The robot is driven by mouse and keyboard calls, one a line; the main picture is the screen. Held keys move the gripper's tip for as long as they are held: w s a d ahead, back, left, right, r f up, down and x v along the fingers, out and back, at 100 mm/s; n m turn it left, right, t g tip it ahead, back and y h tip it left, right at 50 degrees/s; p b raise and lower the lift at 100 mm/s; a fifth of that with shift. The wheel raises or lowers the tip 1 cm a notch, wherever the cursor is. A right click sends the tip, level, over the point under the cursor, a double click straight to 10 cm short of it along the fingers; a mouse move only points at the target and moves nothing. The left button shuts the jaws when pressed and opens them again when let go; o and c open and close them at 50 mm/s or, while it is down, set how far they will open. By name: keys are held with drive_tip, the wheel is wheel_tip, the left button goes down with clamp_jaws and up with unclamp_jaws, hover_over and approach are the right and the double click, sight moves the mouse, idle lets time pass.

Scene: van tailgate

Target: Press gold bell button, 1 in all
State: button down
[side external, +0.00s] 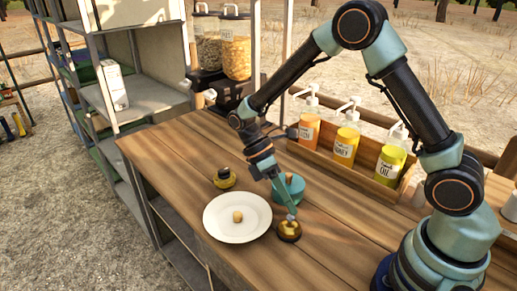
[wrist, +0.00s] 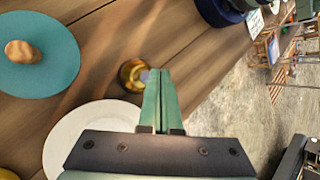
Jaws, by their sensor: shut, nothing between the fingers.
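The gold bell (side external: 289,232) sits on the wooden table, just right of the white plate (side external: 222,231). My gripper (side external: 291,213) is shut and empty and points down at the top of the bell. In the wrist view the bell (wrist: 130,78) shows just left of my closed teal fingertips (wrist: 156,74), which cover part of it. I cannot tell whether the tips touch the bell's button. The button itself is mostly hidden by the fingertips.
A teal lidded pot (side external: 290,188) stands close behind my gripper. A small round tan thing (side external: 237,216) lies on the plate. A yellow and black item (side external: 224,180) stands behind the plate. A wooden box with pump bottles (side external: 345,146) is at the back. The front table is clear.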

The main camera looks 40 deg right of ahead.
drive_tip(key=shift+r, duration=0.1)
drive_tip(key=shift+r, duration=2.45)
drive_tip(key=shift+r, duration=0.1)
drive_tip(key=s+d+r+m+t, duration=0.1)
drive_tip(key=d+r+m+t, duration=0.1)
drive_tip(key=r+m+t, duration=0.3)
drive_tip(key=s+d+r+m+t+y, duration=0.1)
drive_tip(key=d+r+m+t, duration=0.1)
drive_tip(key=r+m+t, duration=0.4)
drive_tip(key=shift+d+r+t, duration=0.3)
drive_tip(key=shift+r+t, duration=0.45)
drive_tip(key=shift+t, duration=0.25)
